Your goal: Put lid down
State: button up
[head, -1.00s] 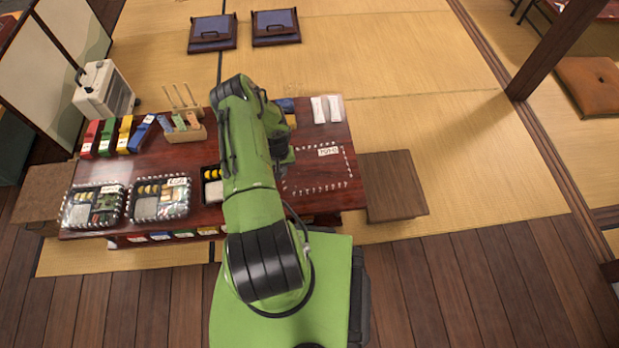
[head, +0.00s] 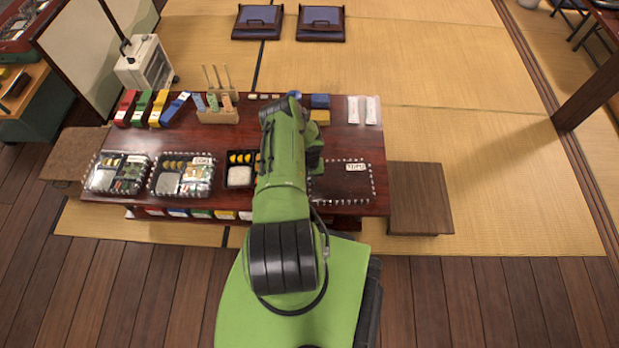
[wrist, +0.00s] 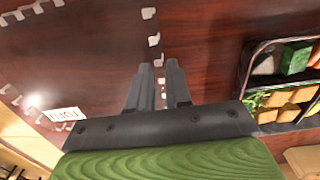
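The clear lid (head: 340,188), with a white-flecked rim and a white label, is at the right end of the dark red table. It looks flat and low over the tabletop; I cannot tell whether it touches. In the wrist view the lid (wrist: 85,60) spreads to the left of my gripper (wrist: 160,68). The two fingers are close together with the lid's rim between them, and they look shut on it. In the head view my green arm hides the gripper and the lid's left edge.
An uncovered lunch box (head: 240,176) stands left of my arm; it also shows in the wrist view (wrist: 285,88). Two more boxes (head: 183,175) (head: 118,173) stand further left. Colored cartons (head: 143,108), a wooden holder (head: 217,115) and two white packets (head: 372,110) line the back.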

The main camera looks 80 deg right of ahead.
jog(key=shift+o, duration=0.9)
notch_tip(320, 180, up, 12)
jog(key=p, duration=0.4)
jog(key=shift+r, duration=0.2)
jog(key=shift+w, duration=0.15)
